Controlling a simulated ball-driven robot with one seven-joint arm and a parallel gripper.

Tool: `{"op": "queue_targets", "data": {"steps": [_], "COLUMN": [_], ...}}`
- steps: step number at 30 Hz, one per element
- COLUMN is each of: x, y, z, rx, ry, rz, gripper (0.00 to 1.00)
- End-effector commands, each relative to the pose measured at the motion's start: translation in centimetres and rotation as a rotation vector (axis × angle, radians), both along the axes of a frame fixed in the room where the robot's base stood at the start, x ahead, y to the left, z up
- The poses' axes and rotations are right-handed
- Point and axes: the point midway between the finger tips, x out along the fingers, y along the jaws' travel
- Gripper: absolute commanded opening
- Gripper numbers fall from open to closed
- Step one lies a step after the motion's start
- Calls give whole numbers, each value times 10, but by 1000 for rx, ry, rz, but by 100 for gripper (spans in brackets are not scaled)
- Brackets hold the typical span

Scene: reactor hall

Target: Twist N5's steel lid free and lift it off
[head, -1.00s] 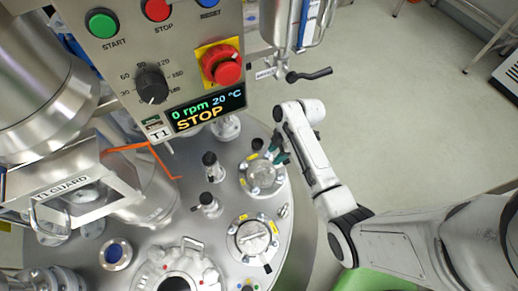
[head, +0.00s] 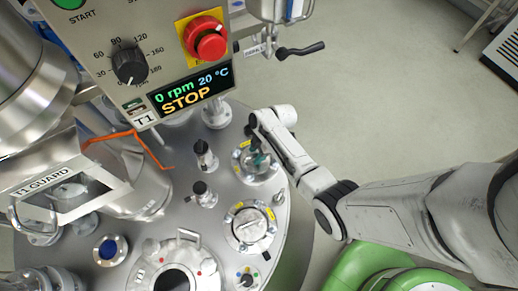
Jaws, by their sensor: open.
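A round steel lid (head: 250,227) with a raised bar across its top sits flat on a flanged port of the vessel top, near its right edge. Yellow tags lie beside it, too small to read, so I cannot confirm which port is N5. My gripper (head: 258,158) has dark teal fingers and is open. It is up and behind the steel lid in the picture, over or beside a neighbouring port with a clear glass top (head: 260,174). The fingers partly cover that glass; I cannot tell whether they touch it.
A control panel (head: 150,70) reading 0 rpm, 20 °C and STOP overhangs the back left. Two black-topped valves (head: 204,160) stand left of the ports. An open round manway (head: 172,277) is at the front, and a T1 guard (head: 70,190) at left.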

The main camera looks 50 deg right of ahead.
Motion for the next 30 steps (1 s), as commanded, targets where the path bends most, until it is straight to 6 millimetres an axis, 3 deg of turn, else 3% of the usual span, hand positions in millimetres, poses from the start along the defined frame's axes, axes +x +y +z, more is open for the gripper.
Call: {"op": "queue_targets", "data": {"steps": [8,22,30], "x": [0,0,0], "y": [0,0,0], "z": [0,0,0], "rx": [0,0,0], "ry": [0,0,0], "rz": [0,0,0], "gripper": [44,0,0]}}
